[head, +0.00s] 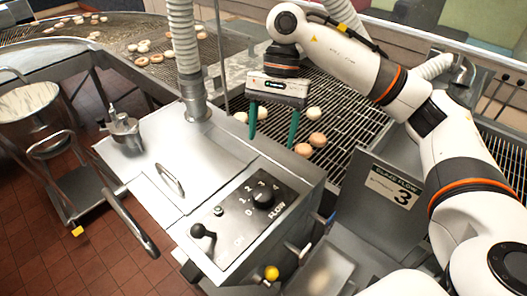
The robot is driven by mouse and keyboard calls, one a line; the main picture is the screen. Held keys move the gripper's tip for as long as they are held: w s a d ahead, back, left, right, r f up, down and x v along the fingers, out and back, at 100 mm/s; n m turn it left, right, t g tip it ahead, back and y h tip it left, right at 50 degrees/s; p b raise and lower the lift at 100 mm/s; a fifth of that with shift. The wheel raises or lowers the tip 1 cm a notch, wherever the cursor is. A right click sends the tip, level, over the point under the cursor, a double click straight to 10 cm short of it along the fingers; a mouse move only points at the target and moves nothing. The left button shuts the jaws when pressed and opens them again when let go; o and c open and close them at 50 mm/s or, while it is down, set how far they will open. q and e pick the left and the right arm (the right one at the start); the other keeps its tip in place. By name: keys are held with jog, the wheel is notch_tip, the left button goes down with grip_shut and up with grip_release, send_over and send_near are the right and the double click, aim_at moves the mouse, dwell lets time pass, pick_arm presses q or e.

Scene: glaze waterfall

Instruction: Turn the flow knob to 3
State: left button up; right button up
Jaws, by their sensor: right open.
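The black flow knob (263,197) sits on the sloped metal control panel (232,243), beside printed numbers and the word FLOW. Its pointer is too small to read. A sign (391,200) to the right reads GLAZE FLOW with a large 3. My right gripper (272,140) is open, with two green fingers pointing down. It appears above and beyond the knob in the picture, over the edge of the wire conveyor, apart from the knob with nothing between its fingers. My left gripper is not in view.
A ribbed hose (183,50) rises behind the panel. Donuts (317,139) lie on the wire conveyor (345,112). A yellow ball (271,272) is below the panel.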

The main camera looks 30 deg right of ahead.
aim_at(263, 192)
jog(key=s+a+f+p, duration=0.1)
jog(key=s+f, duration=0.1)
jog(key=s+a+f+p, duration=0.2)
jog(key=shift+s+a, duration=0.1)
notch_tip(263, 192, down, 3)
jog(key=shift+a+f+p, duration=0.1)
jog(key=shift+a+p, duration=0.05)
jog(key=shift+p, duration=0.9)
jog(key=shift+p+x, duration=0.45)
jog(key=shift+x, duration=0.65)
jog(key=shift+a+f, duration=0.15)
jog(key=shift+f, duration=0.25)
jog(key=shift+c, duration=0.2)
jog(key=c, duration=0.9)
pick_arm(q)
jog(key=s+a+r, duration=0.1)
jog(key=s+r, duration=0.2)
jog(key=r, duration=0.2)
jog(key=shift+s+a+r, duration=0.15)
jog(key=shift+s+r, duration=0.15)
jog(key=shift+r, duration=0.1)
